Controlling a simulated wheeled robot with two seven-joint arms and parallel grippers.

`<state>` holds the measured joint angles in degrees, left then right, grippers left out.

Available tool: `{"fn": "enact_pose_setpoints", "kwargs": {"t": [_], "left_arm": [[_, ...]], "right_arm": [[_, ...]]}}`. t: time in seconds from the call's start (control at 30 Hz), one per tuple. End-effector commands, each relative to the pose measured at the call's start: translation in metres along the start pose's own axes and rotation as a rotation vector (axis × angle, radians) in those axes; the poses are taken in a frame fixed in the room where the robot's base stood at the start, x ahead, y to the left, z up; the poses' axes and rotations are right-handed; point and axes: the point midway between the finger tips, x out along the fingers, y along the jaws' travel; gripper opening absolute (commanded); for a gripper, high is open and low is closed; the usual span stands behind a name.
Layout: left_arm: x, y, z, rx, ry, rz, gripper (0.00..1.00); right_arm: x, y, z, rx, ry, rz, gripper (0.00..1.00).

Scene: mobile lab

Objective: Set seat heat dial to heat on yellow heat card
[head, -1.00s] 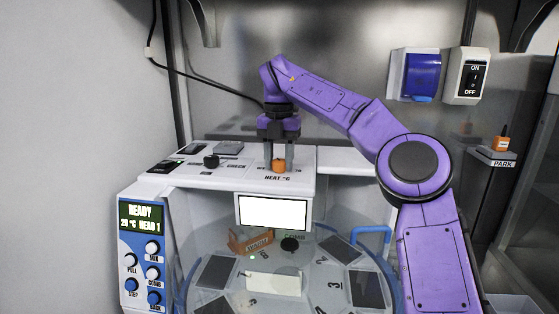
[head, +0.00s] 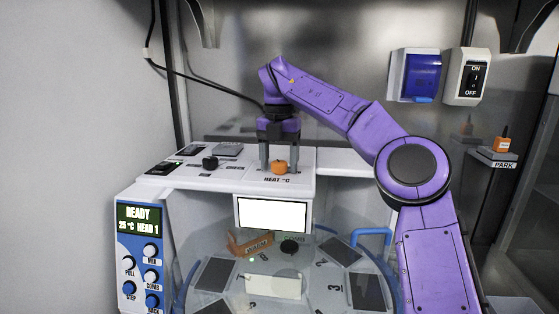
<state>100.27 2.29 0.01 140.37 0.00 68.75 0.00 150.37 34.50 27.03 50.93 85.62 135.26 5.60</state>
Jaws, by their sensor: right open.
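The orange heat dial (head: 279,167) stands on the white machine top, behind the label "HEAT °C". My right gripper (head: 278,165) points straight down with its fingers open, one on each side of the dial. I cannot tell whether the fingers touch it. The display (head: 139,217) reads "READY" and "25 °C", with the rest of that line small. No yellow heat card can be made out; a blank white panel (head: 272,215) hangs at the machine's front edge. My left gripper is not in view.
A black knob (head: 210,162) sits left of the dial on the machine top. A blue-and-white button panel (head: 141,271) stands at the left. A switch box (head: 467,76) is on the back wall.

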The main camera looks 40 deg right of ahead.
Motion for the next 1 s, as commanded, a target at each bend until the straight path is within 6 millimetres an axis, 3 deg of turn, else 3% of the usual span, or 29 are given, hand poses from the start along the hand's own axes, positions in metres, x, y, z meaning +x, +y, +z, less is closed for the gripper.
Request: {"fn": "enact_pose_setpoints", "kwargs": {"t": [0.13, 0.33, 0.5, 1.0], "left_arm": [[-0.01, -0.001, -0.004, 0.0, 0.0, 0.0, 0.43], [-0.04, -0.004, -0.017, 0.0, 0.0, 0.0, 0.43], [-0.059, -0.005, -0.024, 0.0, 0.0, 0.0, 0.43], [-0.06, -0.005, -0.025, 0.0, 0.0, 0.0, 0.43]], "right_arm": [[-0.019, 0.001, 0.0, 0.001, -0.002, 0.0, 0.67], [-0.071, 0.001, 0.002, 0.003, -0.002, 0.0, 0.67], [-0.1, 0.001, 0.003, 0.001, 0.0, -0.001, 0.67], [-0.104, 0.0, 0.003, 0.002, 0.001, 0.0, 0.67]]}}
